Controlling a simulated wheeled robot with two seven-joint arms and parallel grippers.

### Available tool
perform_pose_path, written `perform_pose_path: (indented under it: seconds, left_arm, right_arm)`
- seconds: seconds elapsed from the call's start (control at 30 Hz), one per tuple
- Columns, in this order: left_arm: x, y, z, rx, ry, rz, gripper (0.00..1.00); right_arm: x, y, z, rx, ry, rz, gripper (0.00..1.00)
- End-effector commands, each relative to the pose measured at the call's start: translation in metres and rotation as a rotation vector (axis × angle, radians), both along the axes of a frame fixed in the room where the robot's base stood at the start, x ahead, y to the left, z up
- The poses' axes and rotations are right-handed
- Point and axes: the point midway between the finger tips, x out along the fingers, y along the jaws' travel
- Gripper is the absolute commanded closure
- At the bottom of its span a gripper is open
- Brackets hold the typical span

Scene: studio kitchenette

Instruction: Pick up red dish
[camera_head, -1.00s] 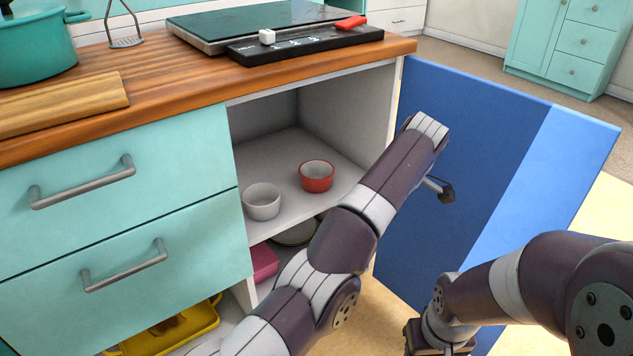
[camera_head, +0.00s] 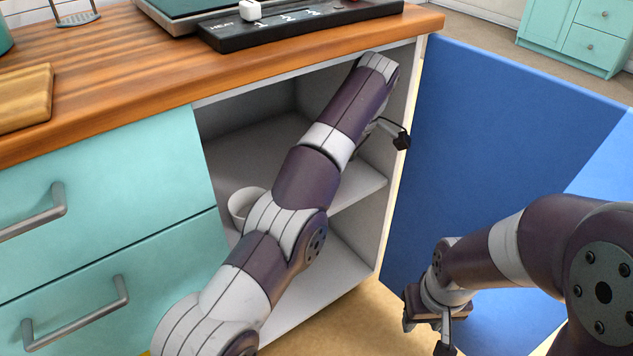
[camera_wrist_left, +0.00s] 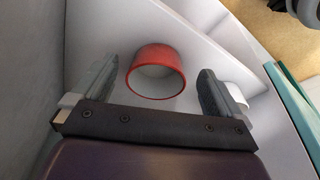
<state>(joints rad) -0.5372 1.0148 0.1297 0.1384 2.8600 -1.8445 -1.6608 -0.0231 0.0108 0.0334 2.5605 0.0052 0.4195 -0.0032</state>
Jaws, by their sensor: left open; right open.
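The red dish (camera_wrist_left: 156,72) is a small round cup with an open top, standing on the white cabinet shelf in the left wrist view. My left gripper (camera_wrist_left: 162,88) is open, with one finger on each side of the dish. Whether the fingers touch it I cannot tell. In the head view my left arm hides the red dish, and only a dark part of the left gripper (camera_head: 402,140) shows beside the arm. My right gripper (camera_head: 428,330) is low at the right, in front of the blue door, away from the dish.
A white dish (camera_head: 242,204) stands on the same shelf, partly behind my left arm. The open blue door (camera_head: 480,170) bounds the cabinet on the right. The wooden counter (camera_head: 130,95) lies above the opening, with drawers (camera_head: 95,215) to the left.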

Motion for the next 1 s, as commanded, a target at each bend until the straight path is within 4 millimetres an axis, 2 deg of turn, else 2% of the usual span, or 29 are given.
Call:
perform_pose_path:
  seconds: [0.1,0.2,0.33,0.53,0.77,0.87,0.9,1.0]
  left_arm:
    - [0.013,0.021,0.001,0.0,0.0,0.002,0.0]
    - [0.018,0.03,0.001,0.0,0.0,-0.001,0.0]
    - [0.021,0.034,-0.012,0.001,0.001,-0.001,0.0]
    - [0.025,0.041,-0.051,0.001,0.001,-0.001,0.0]
    - [0.026,0.043,-0.048,0.001,0.001,-0.002,0.0]
    - [0.026,0.043,-0.048,0.001,0.001,-0.001,0.29]
    - [0.026,0.043,-0.048,0.001,0.001,-0.001,0.42]
    - [0.026,0.043,-0.047,0.001,0.0,-0.001,0.42]
  right_arm:
    - [0.0,0.0,0.001,0.0,-0.001,0.0,0.57]
    - [0.0,0.0,0.001,0.0,-0.001,0.0,0.57]
    - [0.0,0.0,-0.011,0.0,-0.001,0.0,0.57]
    - [0.0,0.0,-0.045,0.0,0.0,0.0,0.57]
    - [0.0,0.0,-0.042,0.0,-0.001,0.0,0.57]
    - [0.0,0.0,-0.042,0.0,-0.001,0.0,0.57]
    - [0.0,0.0,-0.042,0.0,-0.001,0.0,0.57]
    - [0.0,0.0,-0.042,0.0,-0.001,0.0,0.57]
